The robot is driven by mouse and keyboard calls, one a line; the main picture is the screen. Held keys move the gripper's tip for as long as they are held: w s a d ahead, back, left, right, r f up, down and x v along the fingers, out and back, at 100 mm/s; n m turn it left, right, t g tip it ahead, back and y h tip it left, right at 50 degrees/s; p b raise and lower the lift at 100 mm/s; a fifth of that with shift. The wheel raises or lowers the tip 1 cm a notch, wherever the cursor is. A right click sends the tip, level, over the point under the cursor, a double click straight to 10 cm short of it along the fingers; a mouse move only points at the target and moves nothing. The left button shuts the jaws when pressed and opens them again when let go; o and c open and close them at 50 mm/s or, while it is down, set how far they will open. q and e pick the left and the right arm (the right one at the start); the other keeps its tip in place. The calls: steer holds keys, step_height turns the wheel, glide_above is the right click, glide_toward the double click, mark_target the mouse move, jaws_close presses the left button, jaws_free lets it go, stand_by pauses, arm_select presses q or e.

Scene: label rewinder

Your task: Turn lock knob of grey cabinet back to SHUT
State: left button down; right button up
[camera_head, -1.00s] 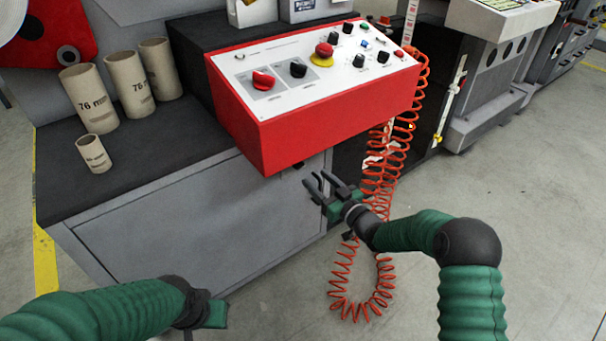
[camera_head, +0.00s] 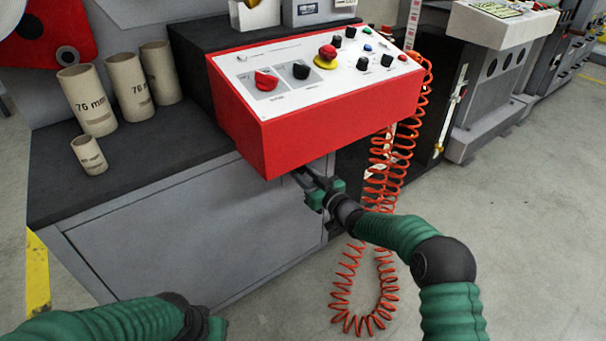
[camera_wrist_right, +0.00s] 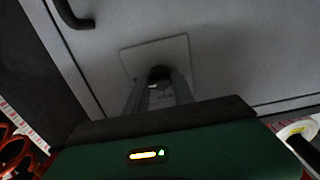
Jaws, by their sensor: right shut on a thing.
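The grey cabinet (camera_head: 180,250) stands under the black worktop, and its door also fills the right wrist view (camera_wrist_right: 225,50). On the door in the wrist view is a pale square plate (camera_wrist_right: 178,52) with a dark lock knob (camera_wrist_right: 158,73) at its middle. My right gripper (camera_head: 308,178) is below the red control box, at the cabinet front. In the wrist view its two fingers (camera_wrist_right: 158,88) are shut on the knob. The plate's lettering is too dark to read. My left arm is at the lower left, and its fingers cannot be seen.
The red control box (camera_head: 330,125) overhangs the knob closely. A red coiled cord (camera_head: 385,185) hangs beside my right forearm. Cardboard cores (camera_head: 90,100) stand on the worktop (camera_head: 140,150). A black handle (camera_wrist_right: 72,16) is on the door. The floor at right is clear.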

jaws_close()
steer(key=shift+n, duration=0.3)
steer(key=n, duration=0.3)
steer(key=shift+a+n+p, duration=0.1)
steer(key=shift+n+p, duration=0.2)
steer(key=n, duration=0.4)
steer(key=shift+f+n, duration=0.1)
steer(key=shift+n, duration=0.2)
steer(key=shift+s+a+f+n+b, duration=0.1)
steer(key=shift+n+b, duration=0.5)
steer(key=shift+n, duration=1.7)
steer(key=shift+s+a+f+n+b, duration=0.1)
steer(key=shift+n+b, duration=0.45)
steer(key=shift+n, duration=1.75)
